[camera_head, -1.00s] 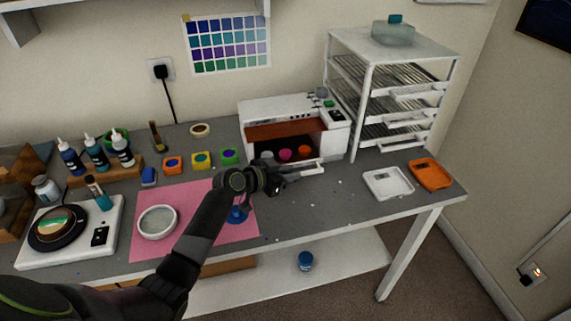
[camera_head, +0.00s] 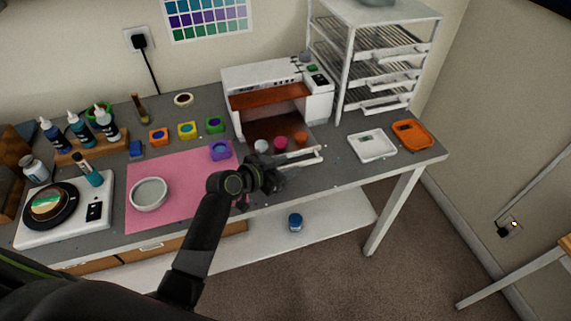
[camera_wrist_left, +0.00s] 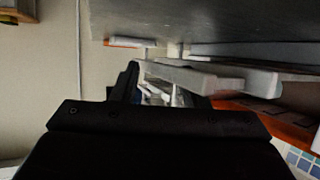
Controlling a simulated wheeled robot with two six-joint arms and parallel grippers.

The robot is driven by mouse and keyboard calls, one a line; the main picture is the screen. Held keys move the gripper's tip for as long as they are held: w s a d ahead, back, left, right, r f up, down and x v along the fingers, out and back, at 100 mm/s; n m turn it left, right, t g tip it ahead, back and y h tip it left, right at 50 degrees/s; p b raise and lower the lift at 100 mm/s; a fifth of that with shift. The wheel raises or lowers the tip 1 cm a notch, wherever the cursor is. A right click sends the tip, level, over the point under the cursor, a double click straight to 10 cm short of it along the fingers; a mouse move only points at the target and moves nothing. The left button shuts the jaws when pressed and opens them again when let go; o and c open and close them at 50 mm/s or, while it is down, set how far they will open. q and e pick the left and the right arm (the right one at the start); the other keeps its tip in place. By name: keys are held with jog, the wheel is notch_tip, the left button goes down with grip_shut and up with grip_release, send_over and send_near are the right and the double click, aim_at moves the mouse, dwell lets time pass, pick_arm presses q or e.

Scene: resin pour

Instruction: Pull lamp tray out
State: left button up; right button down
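The lamp box (camera_head: 318,102) is a white oven-like housing with an open front and an orange-brown interior. Its tray (camera_head: 258,131) sticks out at the front and carries a white, a pink and an orange round piece. The tray's white handle bar (camera_head: 306,162) runs along its front edge. My left gripper (camera_head: 279,177) is at the left part of this bar and appears closed on it. In the left wrist view the white handle (camera_wrist_left: 205,78) runs right from beside the dark finger; the grip itself is partly hidden. My right gripper is not in view.
A white tray (camera_head: 372,146) and an orange tray (camera_head: 411,135) lie to the right, beside the rack (camera_head: 343,75). A pink mat (camera_head: 175,207) with a white bowl (camera_head: 149,194) lies left of my gripper. A purple mould (camera_head: 221,150) sits near the box.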

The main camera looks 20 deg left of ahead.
pick_arm(q)
jog(key=shift+r, duration=0.15)
jog(key=b+v, duration=0.3)
jog(key=v, duration=1.4)
jog(key=shift+a, duration=0.25)
jog(key=shift+s, duration=0.1)
